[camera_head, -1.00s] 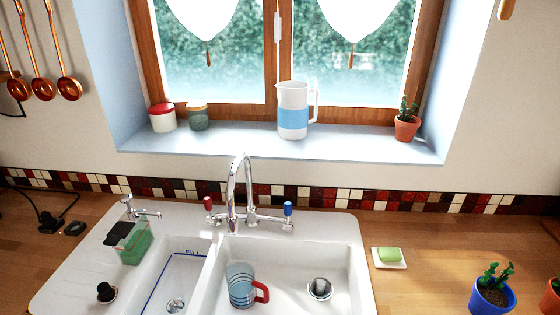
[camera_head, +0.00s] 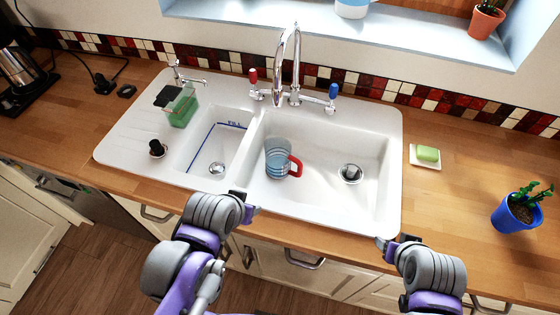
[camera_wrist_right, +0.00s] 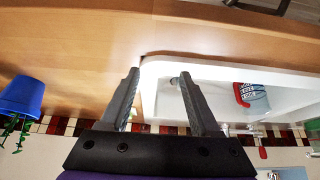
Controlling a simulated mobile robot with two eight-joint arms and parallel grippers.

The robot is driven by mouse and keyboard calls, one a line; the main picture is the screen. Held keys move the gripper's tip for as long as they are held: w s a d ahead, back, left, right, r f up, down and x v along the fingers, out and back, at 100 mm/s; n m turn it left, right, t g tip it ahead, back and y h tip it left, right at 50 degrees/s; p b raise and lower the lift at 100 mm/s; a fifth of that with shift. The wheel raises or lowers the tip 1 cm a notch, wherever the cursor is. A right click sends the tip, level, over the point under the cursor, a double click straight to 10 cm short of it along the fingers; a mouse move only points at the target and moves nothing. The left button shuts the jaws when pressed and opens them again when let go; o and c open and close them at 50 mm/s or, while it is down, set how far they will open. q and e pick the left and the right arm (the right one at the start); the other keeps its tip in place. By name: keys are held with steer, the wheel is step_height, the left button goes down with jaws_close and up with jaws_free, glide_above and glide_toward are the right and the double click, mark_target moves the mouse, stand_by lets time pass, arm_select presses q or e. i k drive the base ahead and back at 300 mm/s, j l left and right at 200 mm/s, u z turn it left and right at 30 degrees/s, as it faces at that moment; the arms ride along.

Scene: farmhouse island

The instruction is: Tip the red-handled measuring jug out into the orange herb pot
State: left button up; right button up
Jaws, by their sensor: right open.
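The measuring jug (camera_head: 278,158) is clear with blue bands and a red handle (camera_head: 295,166) on its right side. It stands in the large right sink basin (camera_head: 325,195); it also shows in the right wrist view (camera_wrist_right: 254,98). An orange pot with a green plant (camera_head: 486,20) stands on the windowsill at the upper right. My left gripper (camera_head: 247,204) is at the sink's front edge, below the jug in the picture; its jaws are not clear. My right gripper (camera_head: 384,243) is open and empty (camera_wrist_right: 160,78) near the sink's front right corner.
A tall tap (camera_head: 292,60) stands behind the basins. A green soap on a dish (camera_head: 426,156) and a blue plant pot (camera_head: 515,213) are on the right counter. A green caddy (camera_head: 181,108) and black plug (camera_head: 157,149) are left.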

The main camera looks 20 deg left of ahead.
mark_target(279, 159)
steer(key=z, duration=1.95)
steer(key=i+l+u, duration=0.2)
steer(key=i+l, duration=0.15)
steer(key=i+l+u, duration=0.15)
steer(key=i+l, duration=0.2)
steer(key=l, duration=0.2)
steer(key=u, duration=2.25)
